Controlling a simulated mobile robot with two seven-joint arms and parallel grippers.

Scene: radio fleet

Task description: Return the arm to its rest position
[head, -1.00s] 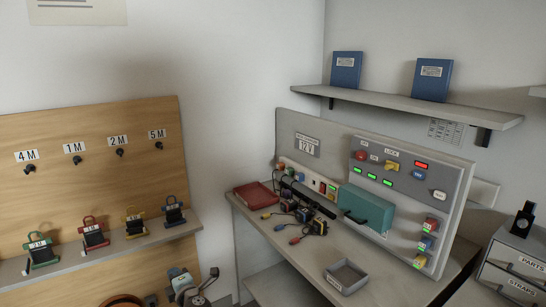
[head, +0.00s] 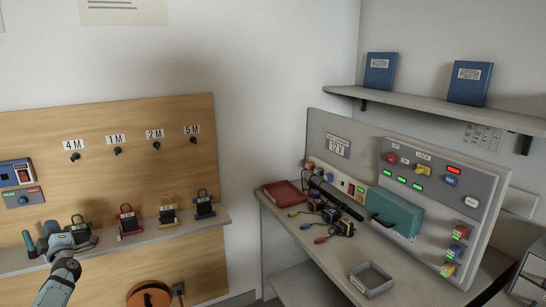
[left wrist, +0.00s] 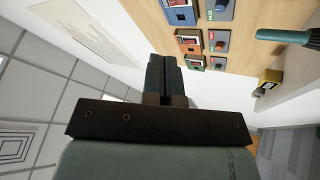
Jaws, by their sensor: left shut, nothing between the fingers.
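My left arm (head: 62,275) comes in at the lower left of the head view, in front of the wooden board's ledge. Its gripper (head: 60,241) is near the green-framed device on the ledge and partly overlaps it in the picture. In the left wrist view the two dark fingers (left wrist: 165,75) lie side by side, shut and empty. My right gripper is not in view.
The wooden board (head: 100,185) has a ledge with red (head: 128,220), yellow (head: 168,208) and dark blue (head: 204,205) devices. A teal handle (head: 29,243) stands beside my gripper. An orange reel (head: 149,294) is below. The desk (head: 330,260) is at the right.

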